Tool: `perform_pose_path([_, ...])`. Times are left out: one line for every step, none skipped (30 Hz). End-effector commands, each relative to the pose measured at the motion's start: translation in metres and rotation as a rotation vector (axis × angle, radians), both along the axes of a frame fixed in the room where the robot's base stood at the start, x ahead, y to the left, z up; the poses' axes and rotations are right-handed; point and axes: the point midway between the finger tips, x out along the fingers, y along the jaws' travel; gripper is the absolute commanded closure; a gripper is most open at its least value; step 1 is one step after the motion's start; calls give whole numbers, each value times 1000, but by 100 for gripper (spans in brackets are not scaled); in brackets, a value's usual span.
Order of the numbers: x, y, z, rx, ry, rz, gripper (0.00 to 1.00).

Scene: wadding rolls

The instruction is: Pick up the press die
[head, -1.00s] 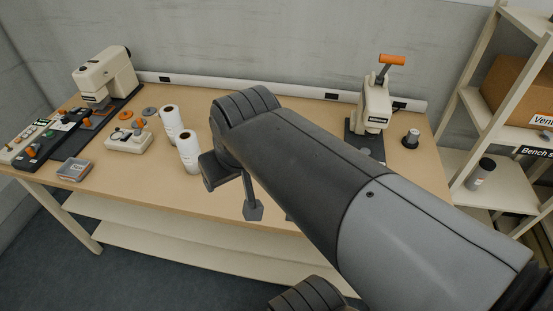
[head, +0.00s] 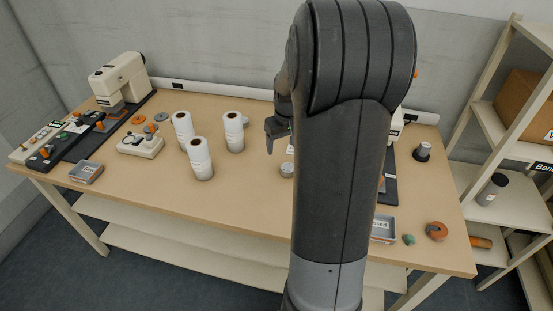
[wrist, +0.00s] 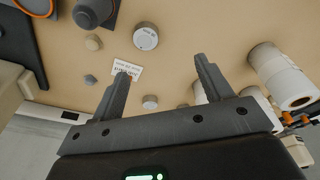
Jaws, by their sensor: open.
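A short round grey piece with a marked top (wrist: 145,36) stands on the bench; it also shows in the head view (head: 287,171), just left of my arm. It may be the press die, but I cannot read its marking. A smaller grey round piece (wrist: 150,102), a beige piece (wrist: 93,42) and a grey piece (wrist: 91,79) stand near a white printed card (wrist: 127,68). My gripper (wrist: 161,68) is open and empty above the bench, its fingers apart over bare tabletop near the card. In the head view my gripper (head: 271,148) is partly hidden by my arm.
Three white rolls (head: 201,160) stand left of my gripper. My arm mostly hides a press at the right. A shelf (head: 505,206) stands beyond the bench.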

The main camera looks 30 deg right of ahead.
Motion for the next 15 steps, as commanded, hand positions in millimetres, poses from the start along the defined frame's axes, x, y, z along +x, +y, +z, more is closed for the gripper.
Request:
perform_pose_path([2, -11, -12, 9, 9, -7, 28])
perform_pose_path([4, -16, -17, 13, 13, -8, 28])
perform_pose_path([5, -22, -23, 17, 15, -10, 28])
perform_pose_path([6, -26, -26, 20, 18, -11, 28])
perform_pose_path([6, -29, -29, 22, 20, -11, 28])
perform_pose_path([7, -31, -32, 24, 21, -11, 28])
perform_pose_path([7, -33, -35, 25, 23, -12, 28])
perform_pose_path([8, -34, -37, 26, 24, -12, 28])
perform_pose_path([8, -35, -42, 27, 25, -11, 28])
perform_pose_path([9, -35, -45, 27, 25, -11, 28])
perform_pose_path([9, -35, -50, 27, 25, -11, 28])
perform_pose_path([10, -35, -56, 28, 27, -11, 28])
perform_pose_path([11, -35, -62, 28, 26, -11, 28])
perform_pose_path([12, -35, -66, 28, 26, -11, 28])
perform_pose_path([13, -35, -73, 28, 26, -11, 28])
